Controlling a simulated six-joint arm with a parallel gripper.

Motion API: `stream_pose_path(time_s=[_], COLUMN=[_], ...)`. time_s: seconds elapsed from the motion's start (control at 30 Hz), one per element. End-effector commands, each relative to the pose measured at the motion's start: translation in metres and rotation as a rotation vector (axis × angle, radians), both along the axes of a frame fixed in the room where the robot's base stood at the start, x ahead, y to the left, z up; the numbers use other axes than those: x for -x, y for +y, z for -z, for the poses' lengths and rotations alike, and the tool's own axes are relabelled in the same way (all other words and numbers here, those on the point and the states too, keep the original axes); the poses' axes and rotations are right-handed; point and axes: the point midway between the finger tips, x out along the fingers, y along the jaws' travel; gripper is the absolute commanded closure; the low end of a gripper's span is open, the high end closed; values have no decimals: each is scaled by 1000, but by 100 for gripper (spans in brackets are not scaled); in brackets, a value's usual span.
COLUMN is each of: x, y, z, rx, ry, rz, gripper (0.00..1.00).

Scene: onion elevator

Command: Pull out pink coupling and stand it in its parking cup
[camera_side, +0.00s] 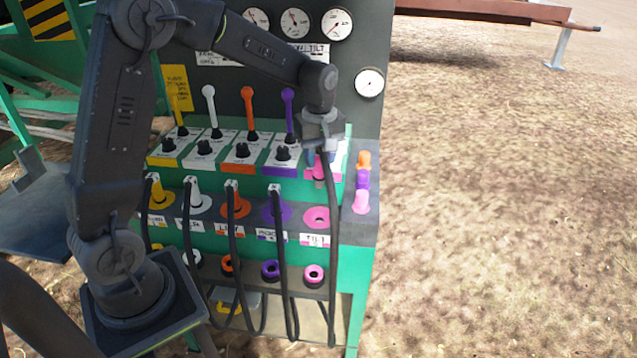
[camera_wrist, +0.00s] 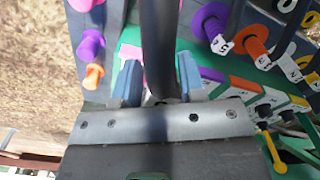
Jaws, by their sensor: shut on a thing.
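My gripper (camera_side: 320,148) is shut on the pink coupling (camera_side: 320,171) and holds it above the ledge at the right end of the panel. The coupling's black hose (camera_side: 333,240) hangs down in front. In the wrist view my gripper (camera_wrist: 160,82) has its blue-grey fingers either side of the black hose (camera_wrist: 158,40), which hides most of the coupling. The pink socket (camera_side: 308,216) above the TILT label is empty, apart from the coupling.
Purple (camera_side: 278,212), orange (camera_side: 236,207), white and yellow couplings with hanging hoses stand left of the pink socket. Several levers (camera_side: 250,107) rise behind. Orange, purple (camera_side: 362,179) and pink pegs stand at the right edge. Open ground lies right of the panel.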

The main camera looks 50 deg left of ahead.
Motion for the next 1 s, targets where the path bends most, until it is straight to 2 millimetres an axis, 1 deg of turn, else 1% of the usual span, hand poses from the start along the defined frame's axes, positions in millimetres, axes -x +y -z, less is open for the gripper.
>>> stream_pose_path(time_s=[0.03, 0.1, 0.3, 0.57, 0.83, 1.0], x=[-1, -1, 28, 66, 67, 67], y=[0, 0, -33, -67, -66, -66], z=[-12, -27, -27, -25, 33, 76], rx=[-1, -2, 0, 0, 1, 0], ry=[-8, -9, -2, -3, 5, 6], rz=[0, 0, 5, 9, 5, 5], gripper=[94, 94, 94, 94, 94, 94])
